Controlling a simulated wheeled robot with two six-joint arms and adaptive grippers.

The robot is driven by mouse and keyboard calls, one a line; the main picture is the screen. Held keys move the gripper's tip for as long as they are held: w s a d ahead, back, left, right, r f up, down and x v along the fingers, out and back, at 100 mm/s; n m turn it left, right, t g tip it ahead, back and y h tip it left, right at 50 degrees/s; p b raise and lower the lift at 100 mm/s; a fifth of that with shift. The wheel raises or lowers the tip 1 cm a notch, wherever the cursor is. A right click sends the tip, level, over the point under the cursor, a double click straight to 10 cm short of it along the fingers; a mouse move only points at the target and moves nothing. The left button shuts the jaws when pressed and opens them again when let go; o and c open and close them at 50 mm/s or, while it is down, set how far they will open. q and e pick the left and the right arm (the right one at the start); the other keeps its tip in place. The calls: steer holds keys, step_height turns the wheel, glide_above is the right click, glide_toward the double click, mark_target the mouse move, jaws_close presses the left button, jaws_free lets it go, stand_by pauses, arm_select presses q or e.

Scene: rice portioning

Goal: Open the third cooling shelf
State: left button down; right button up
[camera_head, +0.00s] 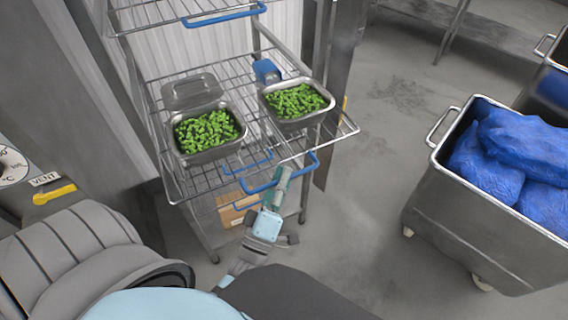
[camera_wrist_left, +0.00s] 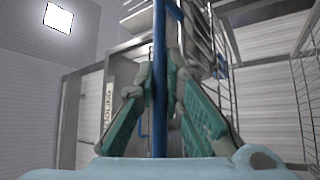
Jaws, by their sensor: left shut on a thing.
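The cooling rack's wire shelf (camera_head: 335,129) has a blue handle (camera_head: 262,186) at its front. My left gripper (camera_head: 282,176) is shut on this handle. In the left wrist view, the green fingers (camera_wrist_left: 160,92) close on both sides of the blue handle bar (camera_wrist_left: 159,70), which stands upright in that picture. The shelf juts out at the front right of the rack. Another blue handle (camera_head: 247,164) shows through the wires. My right gripper is not in view.
Two steel trays of green vegetables (camera_head: 207,131) (camera_head: 296,102) stand on the rack, with a metal lid (camera_head: 191,90) behind the left one. A cardboard box (camera_head: 236,209) sits low in the rack. A steel cart with blue bags (camera_head: 452,215) stands right, with clear floor between.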

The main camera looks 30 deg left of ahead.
arm_select(q)
steer(key=shift+s+d, duration=0.15)
steer(key=shift+d, duration=0.05)
steer(key=c, duration=2)
jaws_free()
steer(key=shift+o, duration=0.2)
steer(key=shift+f, duration=0.1)
steer(key=v, duration=1.2)
